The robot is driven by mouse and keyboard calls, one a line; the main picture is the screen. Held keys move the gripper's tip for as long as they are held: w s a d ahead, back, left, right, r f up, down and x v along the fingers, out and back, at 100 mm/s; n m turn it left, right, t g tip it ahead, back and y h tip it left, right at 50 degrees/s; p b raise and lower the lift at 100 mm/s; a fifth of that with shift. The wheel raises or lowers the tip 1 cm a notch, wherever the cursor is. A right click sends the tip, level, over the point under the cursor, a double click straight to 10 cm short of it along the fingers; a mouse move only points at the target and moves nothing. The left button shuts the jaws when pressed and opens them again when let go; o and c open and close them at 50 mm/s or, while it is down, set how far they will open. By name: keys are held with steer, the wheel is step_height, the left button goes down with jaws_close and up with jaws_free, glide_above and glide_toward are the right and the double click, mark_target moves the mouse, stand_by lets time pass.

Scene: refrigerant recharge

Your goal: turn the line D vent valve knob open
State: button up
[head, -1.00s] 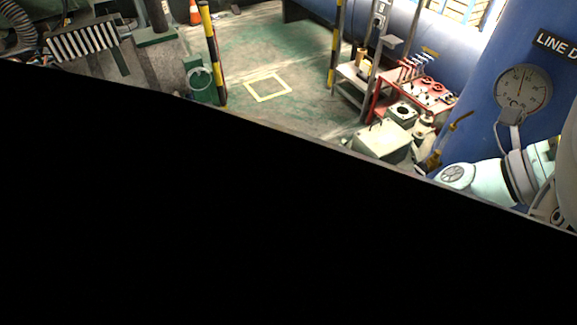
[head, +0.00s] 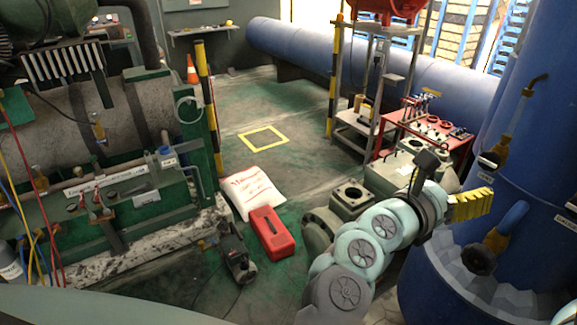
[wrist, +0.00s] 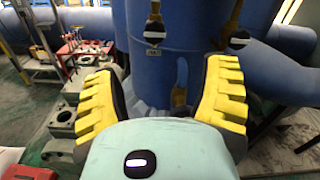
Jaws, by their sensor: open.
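A blue column (head: 440,258) stands at the right of the head view, and valves with black knobs are on it. One black knob (head: 478,260) sits low beside a brass body and a blue bent pipe (head: 513,216). Another black knob (head: 489,160) sits higher on a brass fitting. The wrist view shows a left knob (wrist: 154,33) and a right knob (wrist: 238,40). No readable tag tells which is the line D vent valve. My gripper (wrist: 160,100), with yellow ribbed fingers, is open and empty before the column, apart from the knobs.
A red table (head: 430,135) with small parts stands behind my arm. A red case (head: 271,232) and a white sack (head: 250,190) lie on the floor at the middle. Green machinery with hoses is at the left. Floor around the yellow square (head: 264,139) is clear.

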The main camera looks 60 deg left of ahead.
mark_target(488, 162)
steer(key=w+p, duration=0.4)
steer(key=w, duration=1)
steer(key=shift+w+f, duration=0.15)
steer(key=shift+w, duration=0.25)
steer(key=shift+w+f, duration=0.15)
steer(key=shift+w, duration=0.25)
steer(key=c, duration=1.3)
jaws_close()
